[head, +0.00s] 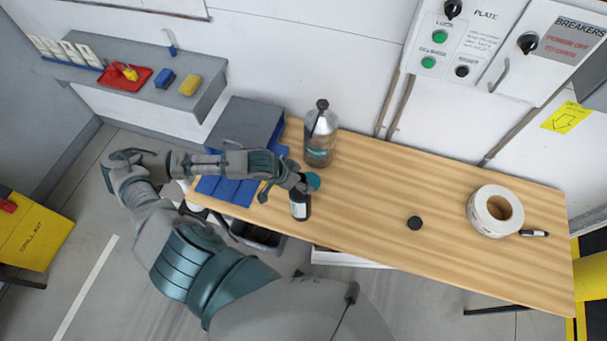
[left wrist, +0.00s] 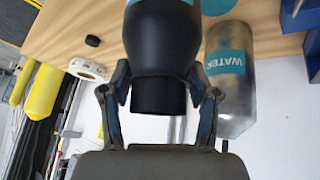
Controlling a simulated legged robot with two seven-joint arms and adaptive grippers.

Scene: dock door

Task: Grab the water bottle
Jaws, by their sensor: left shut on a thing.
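The water bottle (head: 321,138) is a clear grey bottle with a dark cap and a teal label, standing upright at the back of the wooden table. In the left wrist view the water bottle (left wrist: 229,85) shows its WATER label to the right of my fingers, outside the grip. My left gripper (head: 302,187) is shut on a different thing, a dark bottle (head: 300,206) with a pale label, near the table's front edge. In the left wrist view my left gripper (left wrist: 157,82) has its fingers on both sides of the dark bottle's (left wrist: 163,45) black neck. My right gripper is out of view.
A teal disc (head: 313,181) lies beside the dark bottle. A black puck (head: 415,223), a white tape roll (head: 495,210) and a marker (head: 534,233) lie to the right on the table. The middle of the table is mostly clear.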

